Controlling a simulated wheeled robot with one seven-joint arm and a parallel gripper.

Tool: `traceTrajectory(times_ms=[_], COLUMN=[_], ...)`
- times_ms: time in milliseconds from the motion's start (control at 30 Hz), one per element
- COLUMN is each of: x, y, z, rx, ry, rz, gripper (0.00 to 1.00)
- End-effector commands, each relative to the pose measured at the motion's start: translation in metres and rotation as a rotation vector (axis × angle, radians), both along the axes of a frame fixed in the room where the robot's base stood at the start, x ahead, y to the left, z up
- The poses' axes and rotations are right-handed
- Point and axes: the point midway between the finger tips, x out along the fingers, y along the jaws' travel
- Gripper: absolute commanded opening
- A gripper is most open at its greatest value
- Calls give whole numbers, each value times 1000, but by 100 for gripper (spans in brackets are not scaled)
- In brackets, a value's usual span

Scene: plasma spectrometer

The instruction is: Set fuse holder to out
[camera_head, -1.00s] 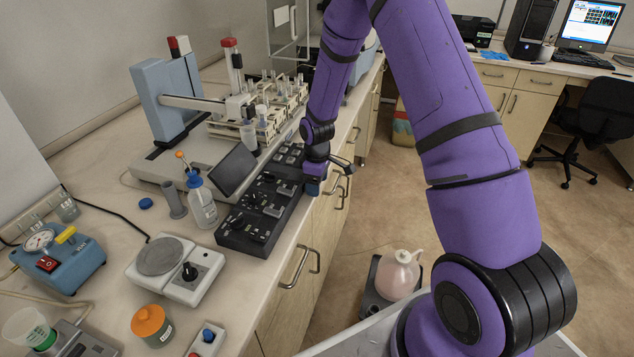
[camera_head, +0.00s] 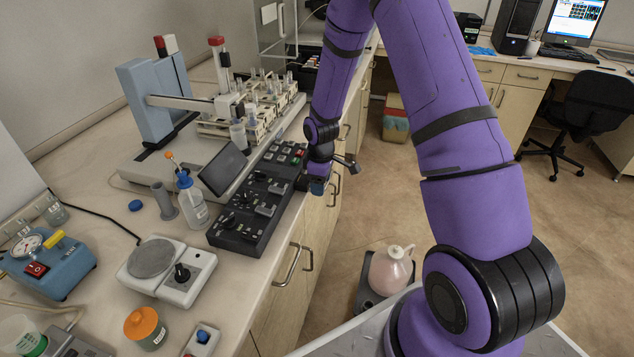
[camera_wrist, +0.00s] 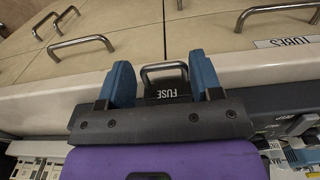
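The fuse holder (camera_wrist: 168,92) is a black block marked FUSE with a grey metal loop handle, low in front of the bench edge in the wrist view. My gripper (camera_wrist: 162,76) is open, with one blue finger on each side of the handle and visible gaps between. The fingers do not appear to clamp it. In the head view my gripper (camera_head: 317,186) is at the front side of the black control panel (camera_head: 250,240), just off the bench edge. The fuse holder is hidden there, so how far it sticks out cannot be told.
Metal drawer handles (camera_head: 290,264) jut from the cabinet fronts below the bench edge. A hotplate (camera_head: 168,268), a wash bottle (camera_head: 190,205) and the sampler racks (camera_head: 260,115) stand on the bench. A jug (camera_head: 390,270) is low beside my base.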

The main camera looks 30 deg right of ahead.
Motion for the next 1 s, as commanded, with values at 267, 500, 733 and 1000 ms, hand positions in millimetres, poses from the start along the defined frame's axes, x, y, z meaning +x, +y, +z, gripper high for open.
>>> traceTrajectory(times_ms=[267, 500, 733, 1000], x=[0, 1, 0, 0], y=[-1, -1, -1, -2], z=[0, 17, 59, 98], rx=[-1, 1, -1, -1], ry=[1, -4, -4, -2], rz=[-2, -2, -3, -4], gripper=[67, 67, 67, 67])
